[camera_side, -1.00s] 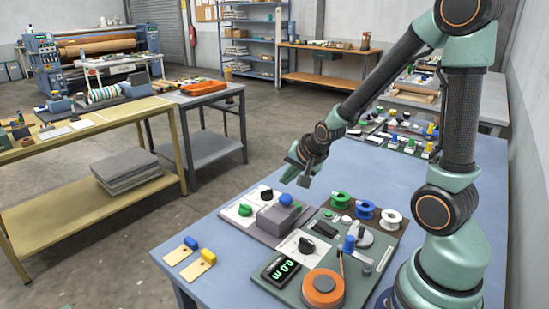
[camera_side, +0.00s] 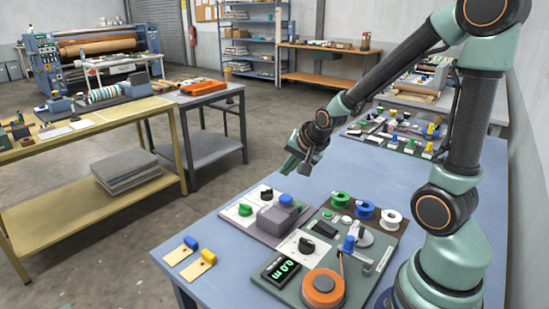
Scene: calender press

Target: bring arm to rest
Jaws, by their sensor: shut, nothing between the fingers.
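My gripper (camera_side: 287,177) is shut and empty. It hangs in the air above the far part of the blue table (camera_side: 225,255), beyond the grey box with a blue button (camera_side: 279,215). It points down and to the left and touches nothing that I can see. My arm reaches to it from the base at the right side of the table.
Below the gripper are a panel with green and black knobs (camera_side: 252,209), several wire spools (camera_side: 364,210), an orange reel (camera_side: 324,284) and a small green display (camera_side: 282,266). Two tagged pieces (camera_side: 202,265) lie at the left edge. More small parts (camera_side: 405,133) lie at the back.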

